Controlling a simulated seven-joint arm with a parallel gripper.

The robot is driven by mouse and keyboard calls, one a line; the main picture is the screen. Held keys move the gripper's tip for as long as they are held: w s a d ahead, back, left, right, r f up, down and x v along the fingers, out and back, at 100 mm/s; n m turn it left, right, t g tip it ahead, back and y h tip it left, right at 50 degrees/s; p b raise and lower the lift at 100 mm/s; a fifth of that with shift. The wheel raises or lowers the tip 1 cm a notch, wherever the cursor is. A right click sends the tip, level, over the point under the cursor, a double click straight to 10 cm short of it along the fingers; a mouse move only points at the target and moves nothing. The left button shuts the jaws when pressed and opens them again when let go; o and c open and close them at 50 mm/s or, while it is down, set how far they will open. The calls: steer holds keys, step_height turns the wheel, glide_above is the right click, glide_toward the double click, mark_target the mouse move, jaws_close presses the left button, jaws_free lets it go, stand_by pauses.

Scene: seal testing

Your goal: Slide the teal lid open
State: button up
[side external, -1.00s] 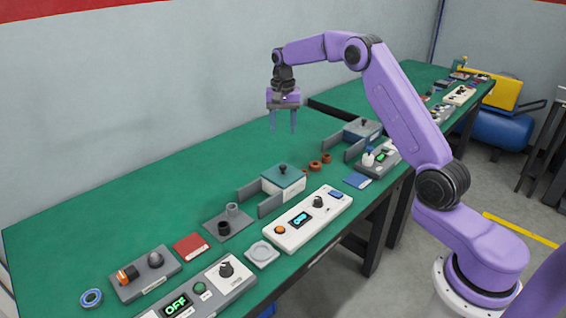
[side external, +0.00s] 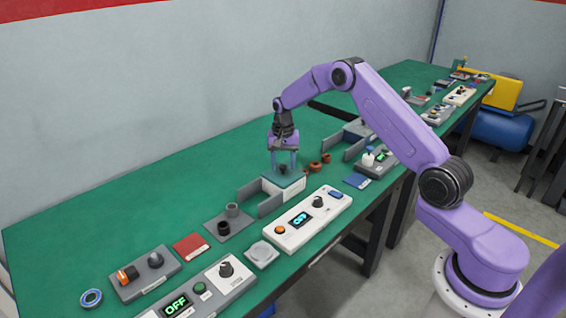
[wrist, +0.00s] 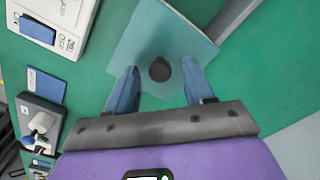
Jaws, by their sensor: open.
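In the wrist view the lid (wrist: 150,40) and the round knob (wrist: 159,69) lie straight below my gripper. In the wrist view the fingertips (wrist: 157,72) flank the knob with gaps on both sides. I cannot tell whether the tips touch the lid.
Grey rails (side external: 270,204) extend left of the box. A white control panel (side external: 330,205) with a lit display lies in front. Brown rings (side external: 314,168) lie behind right. A grey plate (side external: 215,232) with dark cylinders is at left.

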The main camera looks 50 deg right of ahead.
jaws_close()
steer(key=a, duration=0.9)
steer(key=shift+a, duration=0.4)
jaws_free()
steer(key=shift+r, duration=0.1)
step_height(320, 180, up, 17)
steer(key=shift+r, duration=0.2)
